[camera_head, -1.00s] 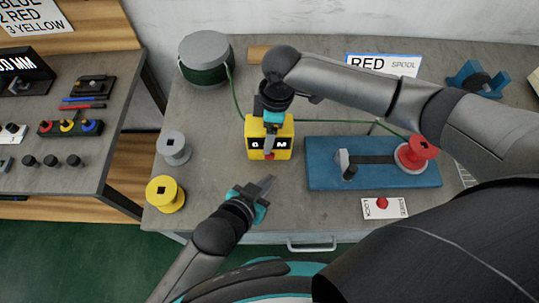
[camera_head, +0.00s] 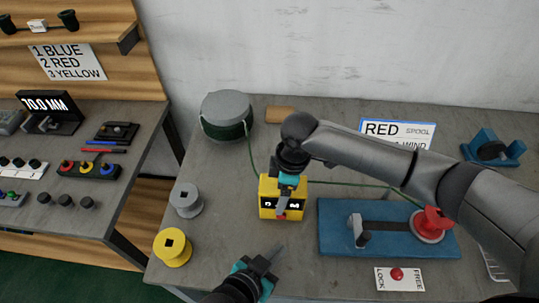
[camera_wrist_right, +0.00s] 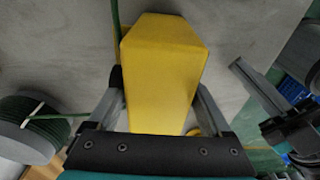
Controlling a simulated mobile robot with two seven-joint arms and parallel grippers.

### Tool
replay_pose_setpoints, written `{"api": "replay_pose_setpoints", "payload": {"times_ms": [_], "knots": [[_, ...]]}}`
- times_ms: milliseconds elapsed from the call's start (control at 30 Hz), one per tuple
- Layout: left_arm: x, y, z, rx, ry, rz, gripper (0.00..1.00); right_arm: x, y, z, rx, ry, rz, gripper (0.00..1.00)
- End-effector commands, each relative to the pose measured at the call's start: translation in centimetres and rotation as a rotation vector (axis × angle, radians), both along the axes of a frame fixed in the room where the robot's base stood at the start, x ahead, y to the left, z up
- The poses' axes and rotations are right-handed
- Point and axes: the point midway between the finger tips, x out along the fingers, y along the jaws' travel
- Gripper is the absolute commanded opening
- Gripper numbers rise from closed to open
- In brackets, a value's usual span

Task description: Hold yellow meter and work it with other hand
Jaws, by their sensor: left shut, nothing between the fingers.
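The yellow meter (camera_head: 268,208) stands upright on the grey bench, its dark front display partly covered. My right gripper (camera_head: 286,193) comes down on it from above, one finger across its front. In the right wrist view the yellow meter (camera_wrist_right: 160,70) sits between the fingers of the right gripper (camera_wrist_right: 158,100), which appear to press on both sides. A small red part shows low on the meter's front. My left gripper (camera_head: 271,262) is shut and empty, in front of the meter and apart from it.
A green wire runs from the green drum (camera_head: 226,125) past the meter to the red spool (camera_head: 431,221) on the blue base (camera_head: 340,240). Grey (camera_head: 186,201) and yellow (camera_head: 172,248) spools stand left. A lock/free plate (camera_head: 399,279) lies in front of the base.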

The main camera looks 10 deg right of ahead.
Motion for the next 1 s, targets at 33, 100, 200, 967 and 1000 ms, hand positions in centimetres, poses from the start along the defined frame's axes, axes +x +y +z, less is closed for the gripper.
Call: {"api": "replay_pose_setpoints", "payload": {"times_ms": [33,100,200,967,1000], "knots": [[0.0,0.0,0.0,0.000,0.000,0.000,0.00,0.0,0.0,0.0,0.000,-0.001,0.000,0.90],[0.0,0.0,0.0,0.000,0.000,0.000,0.00,0.0,0.0,0.0,0.000,0.000,0.000,0.98],[0.0,0.0,0.0,0.000,0.000,0.000,0.00,0.0,0.0,0.0,0.000,0.000,0.000,1.00],[0.0,0.0,0.0,0.000,0.000,0.000,0.00,-0.3,-1.2,9.9,0.000,-0.004,0.001,1.00],[0.0,0.0,0.0,0.000,0.000,0.000,0.00,-0.3,-1.2,10.5,0.000,-0.004,0.000,1.00]]}}
